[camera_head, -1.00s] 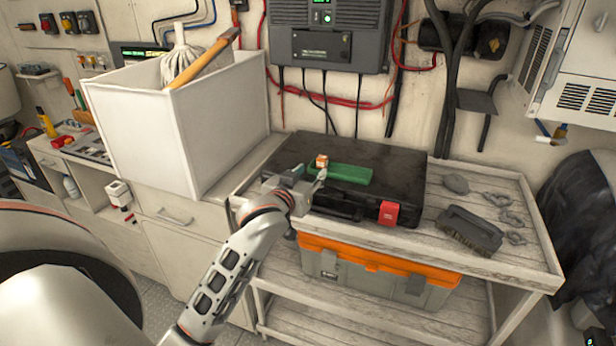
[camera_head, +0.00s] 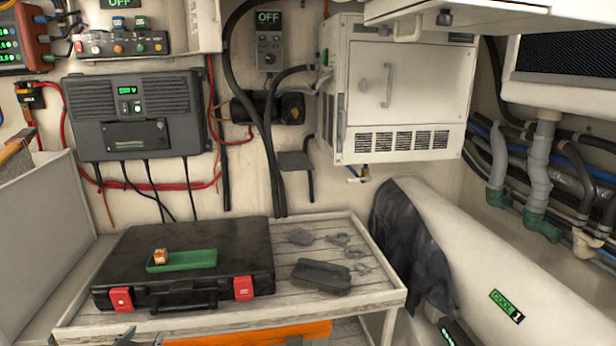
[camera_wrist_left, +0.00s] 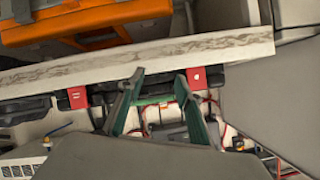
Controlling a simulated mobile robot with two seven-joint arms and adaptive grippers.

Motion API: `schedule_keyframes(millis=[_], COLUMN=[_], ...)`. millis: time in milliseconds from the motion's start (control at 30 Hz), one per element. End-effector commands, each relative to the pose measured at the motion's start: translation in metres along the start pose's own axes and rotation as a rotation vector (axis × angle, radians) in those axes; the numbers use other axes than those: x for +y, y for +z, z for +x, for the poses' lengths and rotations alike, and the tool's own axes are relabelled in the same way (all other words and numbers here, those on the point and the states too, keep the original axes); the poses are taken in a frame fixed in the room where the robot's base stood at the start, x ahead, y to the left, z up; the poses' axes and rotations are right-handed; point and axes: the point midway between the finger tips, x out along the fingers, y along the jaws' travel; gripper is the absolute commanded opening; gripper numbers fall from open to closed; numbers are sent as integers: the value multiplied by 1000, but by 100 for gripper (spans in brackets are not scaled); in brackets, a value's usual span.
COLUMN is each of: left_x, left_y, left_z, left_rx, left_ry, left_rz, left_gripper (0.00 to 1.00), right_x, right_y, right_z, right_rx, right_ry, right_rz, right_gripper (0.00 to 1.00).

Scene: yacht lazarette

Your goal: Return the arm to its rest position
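Only the fingertips of my left gripper (camera_head: 142,339) show in the head view, at the bottom edge in front of the cart. In the left wrist view the two fingers of my left gripper (camera_wrist_left: 160,76) stand apart with nothing between them. The black case (camera_head: 192,238) lies shut on the cart top, behind the gripper. A green tray (camera_head: 190,262) lies on the case, with a small orange-and-white block (camera_head: 160,256) at its left end. My right gripper is in neither view.
The cart top (camera_head: 380,298) holds a dark brush (camera_head: 321,276) and several grey pieces right of the case. An orange-lidded toolbox (camera_wrist_left: 85,25) is below the cart edge. A white bin (camera_head: 45,235) stands left; a dark cloth (camera_head: 405,245) hangs right.

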Motion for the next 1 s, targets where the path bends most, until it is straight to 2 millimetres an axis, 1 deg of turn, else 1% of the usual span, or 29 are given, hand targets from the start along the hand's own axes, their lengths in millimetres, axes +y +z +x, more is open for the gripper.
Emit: schedule_keyframes(millis=[33, 100, 200, 300, 400, 600, 633, 700, 867, 1000], left_x=[7, 13, 16, 19, 19, 17, 21, 34, 64, 92], left_y=[31, 60, 93, 119, 141, 178, 181, 185, 197, 210], left_z=[-16, -34, -57, -78, -98, -138, -137, -128, -115, -104], left_rx=[-63, -131, -209, -275, -334, -439, -438, -410, -358, -309], left_ry=[7, 15, 26, 43, 60, 102, 110, 134, 189, 243], left_rz=[81, 181, 297, 394, 478, 632, 635, 606, 546, 480], left_gripper=[35, 35, 35, 35, 35, 35, 35, 35, 35, 35], right_x=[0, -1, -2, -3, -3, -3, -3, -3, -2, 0], right_y=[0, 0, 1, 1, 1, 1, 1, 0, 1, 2], right_z=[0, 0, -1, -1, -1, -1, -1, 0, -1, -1], right_rx=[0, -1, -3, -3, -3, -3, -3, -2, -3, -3], right_ry=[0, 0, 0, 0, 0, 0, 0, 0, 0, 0], right_rz=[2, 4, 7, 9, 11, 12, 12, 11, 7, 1], right_gripper=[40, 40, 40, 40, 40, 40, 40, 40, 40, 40])
